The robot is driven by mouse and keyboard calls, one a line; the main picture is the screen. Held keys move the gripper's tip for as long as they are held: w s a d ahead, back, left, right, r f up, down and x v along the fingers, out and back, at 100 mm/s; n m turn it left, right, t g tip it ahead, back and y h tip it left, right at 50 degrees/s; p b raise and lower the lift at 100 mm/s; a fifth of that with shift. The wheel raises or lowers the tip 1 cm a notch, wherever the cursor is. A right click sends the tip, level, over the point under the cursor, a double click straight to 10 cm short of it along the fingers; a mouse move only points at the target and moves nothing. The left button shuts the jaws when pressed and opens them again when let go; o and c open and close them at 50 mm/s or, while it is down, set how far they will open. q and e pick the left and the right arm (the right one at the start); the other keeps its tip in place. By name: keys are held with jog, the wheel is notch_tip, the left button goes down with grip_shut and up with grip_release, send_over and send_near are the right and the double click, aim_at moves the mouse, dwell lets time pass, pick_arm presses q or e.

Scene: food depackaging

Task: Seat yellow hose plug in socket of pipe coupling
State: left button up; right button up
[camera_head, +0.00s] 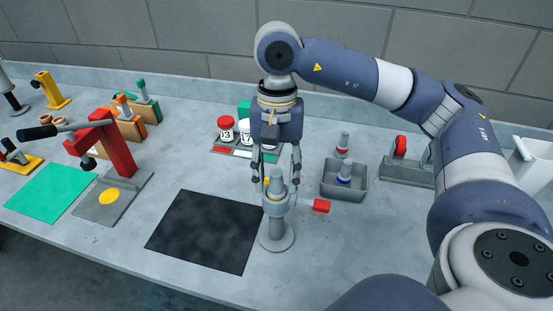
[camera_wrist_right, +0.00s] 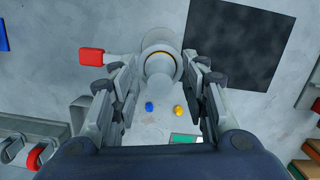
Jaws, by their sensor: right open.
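The grey pipe coupling (camera_head: 277,232) stands upright on a round base on the table, with a red-ended lever (camera_head: 321,205) to its right. The yellow hose plug (camera_head: 276,184), grey with a yellow ring, stands upright in the coupling's top; how deep it sits cannot be told. In the right wrist view the plug (camera_wrist_right: 160,66) lies between the fingers, with the yellow ring partly showing around it. My right gripper (camera_head: 276,178) points down over the coupling, open, one finger on each side of the plug. It shows in the wrist view too (camera_wrist_right: 157,68). My left gripper is out of view.
A black mat (camera_head: 206,231) lies left of the coupling. A red press (camera_head: 112,145) and green mat (camera_head: 50,192) are farther left. The front right table is clear.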

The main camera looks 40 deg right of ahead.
notch_tip(320, 180, up, 12)
jog(key=w, duration=0.1)
jog(key=shift+d, duration=0.45)
jog(key=shift+w+r, duration=0.1)
dwell(0.3)
